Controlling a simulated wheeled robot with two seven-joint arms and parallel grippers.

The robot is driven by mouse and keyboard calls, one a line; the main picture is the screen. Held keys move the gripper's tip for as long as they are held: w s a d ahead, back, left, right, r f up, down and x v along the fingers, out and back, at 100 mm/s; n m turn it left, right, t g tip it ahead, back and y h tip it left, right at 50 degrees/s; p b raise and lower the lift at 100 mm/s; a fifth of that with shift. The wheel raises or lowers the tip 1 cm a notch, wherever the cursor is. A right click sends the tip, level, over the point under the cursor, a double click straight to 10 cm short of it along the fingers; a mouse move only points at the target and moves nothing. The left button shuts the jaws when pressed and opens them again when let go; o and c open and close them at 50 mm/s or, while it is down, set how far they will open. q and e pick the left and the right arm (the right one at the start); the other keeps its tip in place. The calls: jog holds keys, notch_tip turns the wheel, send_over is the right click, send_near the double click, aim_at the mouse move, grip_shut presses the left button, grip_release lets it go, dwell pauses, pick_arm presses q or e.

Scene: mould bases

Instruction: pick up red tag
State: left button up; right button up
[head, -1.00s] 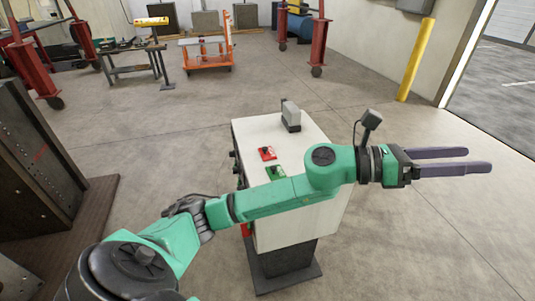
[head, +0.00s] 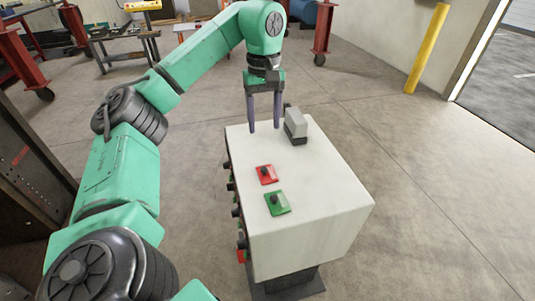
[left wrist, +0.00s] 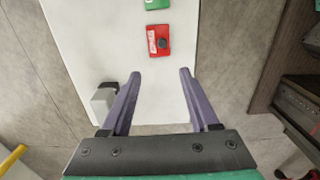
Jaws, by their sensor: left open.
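The red tag (head: 266,175) lies flat on the white top of a cabinet (head: 320,200), with a dark knob on it. It also shows in the left wrist view (left wrist: 158,41), ahead of the fingertips and between their lines. A green tag (head: 277,203) lies nearer to me on the same top, and its edge shows in the left wrist view (left wrist: 157,4). My left gripper (head: 265,129) is open and empty, fingers pointing down at the far edge of the cabinet top, apart from the red tag. My right gripper is not in view.
A grey block-like device (head: 295,125) stands on the cabinet top just right of my left fingers. Dark knobs line the cabinet's left side. A yellow post (head: 427,48) and red stands are farther back.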

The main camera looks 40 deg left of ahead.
pick_arm(q)
jog(key=w+f, duration=0.1)
jog(key=b, duration=0.4)
send_over(264, 168)
jog(key=f, duration=0.5)
jog(key=shift+s+d+f, duration=0.15)
jog(key=shift+d+f, duration=0.05)
jog(key=shift+f, duration=0.15)
jog(key=f, duration=0.2)
jog(key=shift+w+a+f, duration=0.35)
jog(key=shift+a+f, duration=0.05)
jog(key=f, duration=0.2)
jog(key=f+p, duration=0.1)
jog(key=shift+s+d, duration=0.2)
jog(key=shift+s, duration=0.05)
jog(key=shift+f, duration=0.5)
jog(key=c, duration=0.8)
grip_shut()
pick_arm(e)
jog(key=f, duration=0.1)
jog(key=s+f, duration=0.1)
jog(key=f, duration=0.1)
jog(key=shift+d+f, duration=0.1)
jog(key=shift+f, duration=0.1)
